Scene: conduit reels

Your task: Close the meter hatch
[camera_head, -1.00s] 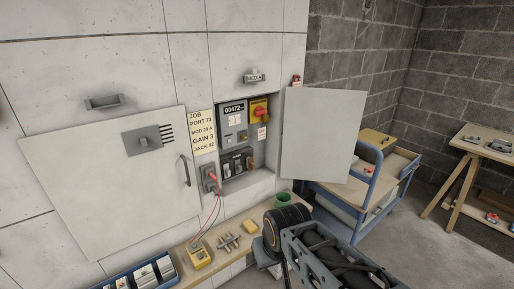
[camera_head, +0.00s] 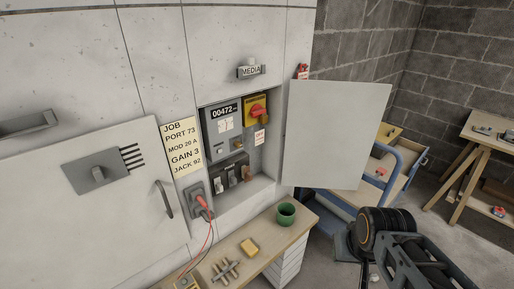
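The meter hatch (camera_head: 336,135) is a plain pale grey door. It stands wide open, swung out to the right of the recess (camera_head: 251,190). In the recess are a meter (camera_head: 223,130) reading 00472, a yellow and red rotary switch (camera_head: 257,111) and several dark breakers (camera_head: 230,175). My black arm comes in at the lower right, below the hatch's lower right corner and apart from it in the picture. My gripper's fingertips are not clearly visible, so I cannot tell if it is open or shut.
A larger grey door (camera_head: 95,205) with a handle stands at left. A wooden bench (camera_head: 255,238) below the recess holds a green cup (camera_head: 286,213), a yellow block (camera_head: 250,246) and a metal fitting (camera_head: 224,270). A blue cart (camera_head: 393,178) stands behind the hatch.

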